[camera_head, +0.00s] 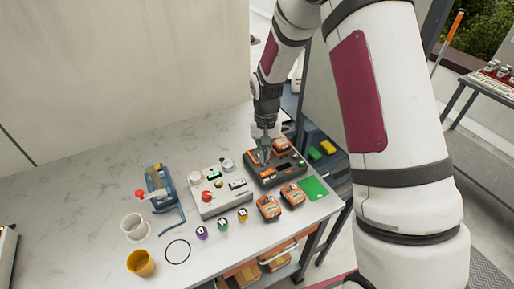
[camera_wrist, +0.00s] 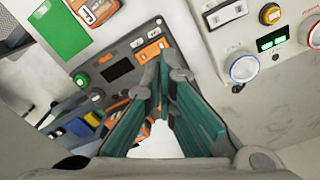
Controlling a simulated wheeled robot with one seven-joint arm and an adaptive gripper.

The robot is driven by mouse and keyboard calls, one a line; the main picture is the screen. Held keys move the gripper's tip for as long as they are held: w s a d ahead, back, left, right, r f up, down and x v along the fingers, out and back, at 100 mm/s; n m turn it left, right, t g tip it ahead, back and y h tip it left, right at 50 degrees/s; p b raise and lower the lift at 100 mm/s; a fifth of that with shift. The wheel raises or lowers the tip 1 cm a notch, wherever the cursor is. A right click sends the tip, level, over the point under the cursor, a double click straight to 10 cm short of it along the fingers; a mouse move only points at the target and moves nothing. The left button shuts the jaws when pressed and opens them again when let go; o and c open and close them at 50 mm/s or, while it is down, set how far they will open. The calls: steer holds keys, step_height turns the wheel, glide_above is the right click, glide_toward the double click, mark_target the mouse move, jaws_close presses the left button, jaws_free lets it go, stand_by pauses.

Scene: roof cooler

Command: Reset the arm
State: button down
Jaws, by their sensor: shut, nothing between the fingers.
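My gripper (camera_head: 264,156) is over the dark charger-like station (camera_head: 290,172) with orange parts, near the right side of the marble-topped table (camera_head: 100,180). In the wrist view my gripper (camera_wrist: 168,72) shows its two green-padded fingers coming together at the tips, with nothing between them. The station's panel with a small dark screen (camera_wrist: 117,71) and orange buttons lies behind the fingers. I cannot tell whether the tips touch the station. My arm reaches down from the upper right of the head view.
Orange battery packs (camera_head: 268,207), a green card (camera_head: 313,188) and a white control box (camera_head: 220,191) with a red button lie close by. Three tagged items, a blue device (camera_head: 160,188), a white cup (camera_head: 134,226) and a yellow cup (camera_head: 141,263) stand further left. The table's back left is clear.

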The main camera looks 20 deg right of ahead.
steer(key=shift+r, duration=0.1)
steer(key=s+r+n+t, duration=0.1)
steer(key=s+r, duration=0.2)
steer(key=r, duration=0.6)
steer(key=s+r+n+t, duration=0.1)
steer(key=s+r, duration=0.2)
steer(key=r, duration=0.7)
steer(key=s+r+t, duration=0.1)
steer(key=s+r, duration=0.2)
steer(key=s, duration=0.3)
steer(key=s+r+n+t+b, duration=0.1)
steer(key=s+r, duration=0.2)
steer(key=s, duration=0.3)
steer(key=s+r+t+b, duration=0.1)
steer(key=s+r, duration=0.2)
steer(key=s, duration=0.3)
steer(key=shift+s+r+n+t, duration=0.3)
steer(key=shift+s+r+n, duration=0.05)
steer(key=shift+n, duration=0.05)
steer(key=shift+a, duration=0.1)
